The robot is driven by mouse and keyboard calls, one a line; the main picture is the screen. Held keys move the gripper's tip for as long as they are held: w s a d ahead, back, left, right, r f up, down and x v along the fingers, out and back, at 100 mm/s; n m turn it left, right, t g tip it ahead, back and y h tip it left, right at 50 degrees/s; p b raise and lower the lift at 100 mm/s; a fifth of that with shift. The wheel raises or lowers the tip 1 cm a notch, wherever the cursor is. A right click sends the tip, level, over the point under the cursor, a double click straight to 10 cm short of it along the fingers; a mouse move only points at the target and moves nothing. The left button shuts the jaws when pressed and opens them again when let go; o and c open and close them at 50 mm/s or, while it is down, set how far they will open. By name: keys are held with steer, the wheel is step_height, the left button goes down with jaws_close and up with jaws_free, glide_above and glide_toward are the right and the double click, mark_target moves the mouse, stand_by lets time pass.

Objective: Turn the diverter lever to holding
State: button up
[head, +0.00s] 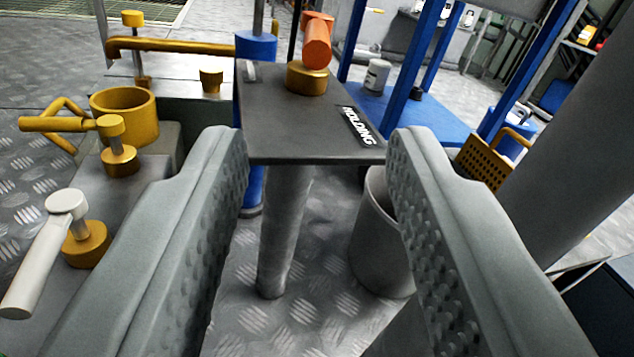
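The diverter lever (316,45) has an orange handle on a brass hub (306,78). It stands on a dark grey plate (290,125) on a post, at the top middle of the head view. The handle is foreshortened, with its rounded end towards me. A white-lettered label (357,126), which appears to read HOLDING, is on the plate's right side, to the right of and nearer than the lever. My gripper (317,145) is open and empty. Its two grey fingers appear either side of the plate in the picture, with the lever beyond them; contact cannot be told.
A white-handled lever (45,255), a yellow-handled lever (75,125) and a yellow cup (125,115) are at left. A grey bin (380,245) stands below right of the plate. A blue frame (405,70) and a yellow perforated basket (485,163) are at right.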

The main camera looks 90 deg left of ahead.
jaws_close()
step_height(320, 180, up, 6)
steer(key=m+t+h, duration=0.2)
steer(key=m+t, duration=0.9)
steer(key=t, duration=0.3)
glide_above(312, 26)
steer(key=s+d+f+m+t+h, duration=0.1)
steer(key=s+d+m+t+h, duration=0.1)
steer(key=s+m+h, duration=0.45)
steer(key=s+d+f+m+t+h, duration=0.1)
steer(key=s+f+m+h, duration=0.15)
steer(key=s+h, duration=0.65)
steer(key=shift+t+y, duration=0.3)
steer(key=shift+y, duration=0.25)
steer(key=x, duration=1.2)
steer(key=shift+w+r, duration=0.2)
steer(key=shift+w, duration=0.05)
